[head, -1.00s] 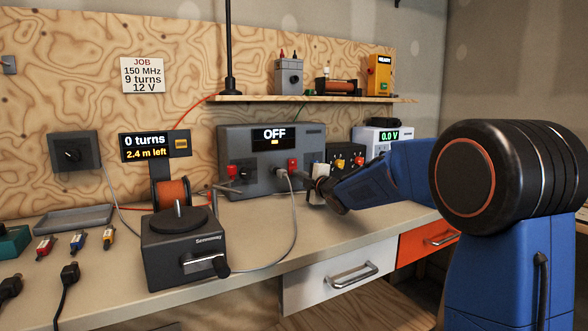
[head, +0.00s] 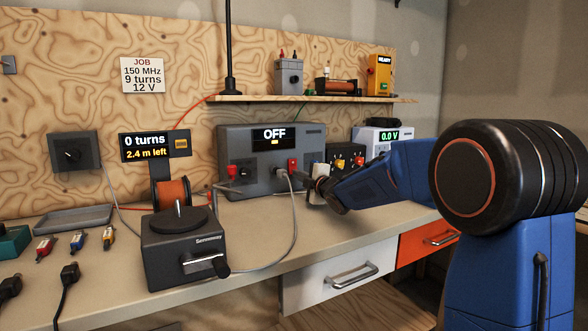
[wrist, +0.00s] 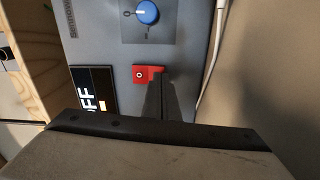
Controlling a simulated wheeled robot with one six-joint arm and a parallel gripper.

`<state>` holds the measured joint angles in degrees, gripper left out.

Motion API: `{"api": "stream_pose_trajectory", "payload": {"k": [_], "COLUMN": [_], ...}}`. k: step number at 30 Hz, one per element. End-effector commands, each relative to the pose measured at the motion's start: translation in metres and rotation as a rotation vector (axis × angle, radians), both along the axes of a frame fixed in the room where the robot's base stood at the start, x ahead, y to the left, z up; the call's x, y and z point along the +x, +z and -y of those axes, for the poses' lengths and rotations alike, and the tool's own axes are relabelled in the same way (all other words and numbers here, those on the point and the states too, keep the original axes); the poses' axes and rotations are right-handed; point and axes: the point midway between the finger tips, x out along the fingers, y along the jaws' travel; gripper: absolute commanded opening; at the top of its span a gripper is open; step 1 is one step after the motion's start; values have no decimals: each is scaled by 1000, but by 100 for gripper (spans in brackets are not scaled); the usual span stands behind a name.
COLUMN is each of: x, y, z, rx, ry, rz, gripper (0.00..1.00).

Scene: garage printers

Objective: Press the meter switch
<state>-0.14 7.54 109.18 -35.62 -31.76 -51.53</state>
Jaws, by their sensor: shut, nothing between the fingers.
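The grey meter (head: 255,178) stands on the bench against the plywood wall, with OFF on its dark display (head: 275,135). In the wrist view the meter (wrist: 185,50) fills the upper part, its OFF display (wrist: 92,90) turned sideways. A red switch (wrist: 140,75) with a white ring mark sits beside the display. My gripper (wrist: 162,76) is shut and empty, its fingertips over the switch's right part and covering some of it. I cannot tell whether they touch. In the head view my gripper (head: 309,184) is at the meter's front right, small and partly hidden.
A blue knob (wrist: 147,12) is on the meter near the switch. A grey cable (head: 294,220) loops from the meter across the bench. A winder (head: 185,245) stands at the front left. A shelf (head: 250,99) runs above the meter. A supply reading 0.0 V (head: 375,137) stands right.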

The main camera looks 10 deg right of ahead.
Motion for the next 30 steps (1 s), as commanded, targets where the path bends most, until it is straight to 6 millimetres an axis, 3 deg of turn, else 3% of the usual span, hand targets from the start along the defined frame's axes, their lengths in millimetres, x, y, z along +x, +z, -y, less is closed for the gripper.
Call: {"api": "stream_pose_trajectory", "payload": {"k": [30], "x": [7], "y": [0], "z": [-2], "rx": [0], "ry": [0], "rz": [1], "gripper": [0]}}
